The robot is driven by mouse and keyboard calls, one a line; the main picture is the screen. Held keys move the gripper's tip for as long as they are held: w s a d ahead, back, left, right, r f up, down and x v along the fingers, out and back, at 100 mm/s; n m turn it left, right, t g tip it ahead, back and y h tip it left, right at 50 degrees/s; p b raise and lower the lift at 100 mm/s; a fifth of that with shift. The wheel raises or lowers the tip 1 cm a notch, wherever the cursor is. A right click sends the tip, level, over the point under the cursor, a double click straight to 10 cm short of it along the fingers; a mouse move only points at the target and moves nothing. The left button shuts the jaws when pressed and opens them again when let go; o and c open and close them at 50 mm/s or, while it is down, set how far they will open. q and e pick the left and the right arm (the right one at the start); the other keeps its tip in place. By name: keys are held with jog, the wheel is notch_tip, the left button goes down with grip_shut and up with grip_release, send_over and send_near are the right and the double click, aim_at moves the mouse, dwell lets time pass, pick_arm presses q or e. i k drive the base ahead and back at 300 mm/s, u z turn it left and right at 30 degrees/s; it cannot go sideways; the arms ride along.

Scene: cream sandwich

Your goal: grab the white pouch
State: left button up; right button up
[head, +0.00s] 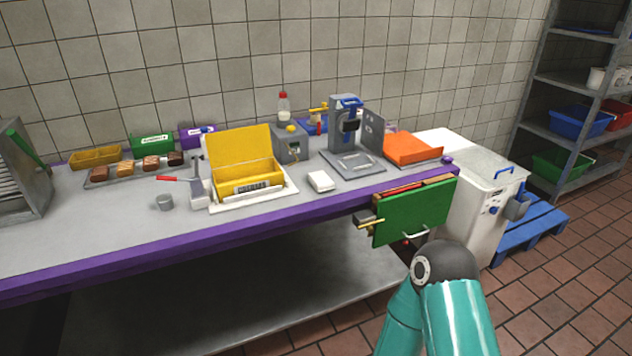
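A small white item with rounded edges (321,181) lies on the grey worktop near its front edge, right of the yellow box. It is the only thing that looks like the white pouch, but it is too small to be certain. Nothing touches it. A teal link of my arm shows at the bottom right, below and in front of the table. Neither of my grippers can be made out.
An open yellow box (248,178) stands on a white tray left of the white item. A grey machine (345,125) stands behind it. A green panel (415,212) hangs at the table's right front. The worktop's front left (90,235) is clear.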

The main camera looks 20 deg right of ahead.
aim_at(320, 180)
jog(key=u, duration=0.05)
jog(key=i, duration=0.9)
jog(key=z, duration=0.1)
